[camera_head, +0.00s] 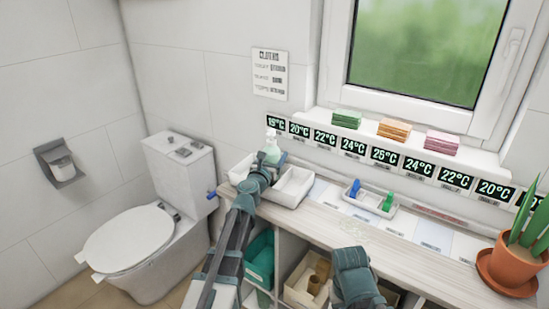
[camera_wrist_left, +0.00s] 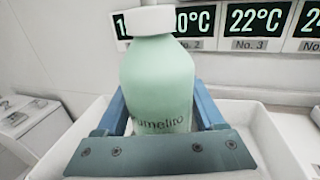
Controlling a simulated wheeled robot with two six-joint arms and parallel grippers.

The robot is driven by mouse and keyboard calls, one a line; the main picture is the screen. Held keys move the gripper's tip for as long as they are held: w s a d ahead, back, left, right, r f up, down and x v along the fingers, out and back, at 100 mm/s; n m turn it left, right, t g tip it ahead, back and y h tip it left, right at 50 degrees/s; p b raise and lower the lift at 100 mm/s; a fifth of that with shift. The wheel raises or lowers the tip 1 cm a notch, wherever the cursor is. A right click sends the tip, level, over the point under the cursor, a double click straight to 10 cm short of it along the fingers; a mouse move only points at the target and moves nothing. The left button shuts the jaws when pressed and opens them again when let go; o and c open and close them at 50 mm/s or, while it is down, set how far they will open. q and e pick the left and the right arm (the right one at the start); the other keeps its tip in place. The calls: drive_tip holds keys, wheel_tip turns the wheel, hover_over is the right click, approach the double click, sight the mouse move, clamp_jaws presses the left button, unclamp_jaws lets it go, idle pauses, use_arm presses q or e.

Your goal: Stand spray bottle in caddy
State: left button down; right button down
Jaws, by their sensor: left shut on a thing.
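The spray bottle (camera_head: 272,150) is pale green with a white top. It stands upright at the counter's left end. In the left wrist view the bottle (camera_wrist_left: 157,85) fills the middle, between the blue fingers of my left gripper (camera_wrist_left: 160,118). My left gripper (camera_head: 268,166) is shut on the bottle. The white caddy (camera_head: 294,188) is partly hidden behind my left arm. Its white walls (camera_wrist_left: 268,140) show on both sides of the bottle in the wrist view. The bottle's base is hidden, so I cannot tell whether it touches the caddy floor.
A small tray (camera_head: 371,205) with a blue and a green item stands on the counter (camera_head: 340,228). A potted plant (camera_head: 511,263) is at the right end. Coloured stacks (camera_head: 394,130) lie on the sill. A toilet (camera_head: 140,245) is at left. Bins fill the shelves below.

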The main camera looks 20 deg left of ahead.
use_arm(q)
drive_tip(key=shift+f, duration=0.25)
unclamp_jaws()
drive_tip(key=shift+r, duration=0.1)
drive_tip(key=shift+r, duration=0.15)
drive_tip(key=s, duration=1.2)
drive_tip(key=shift+a, duration=0.4)
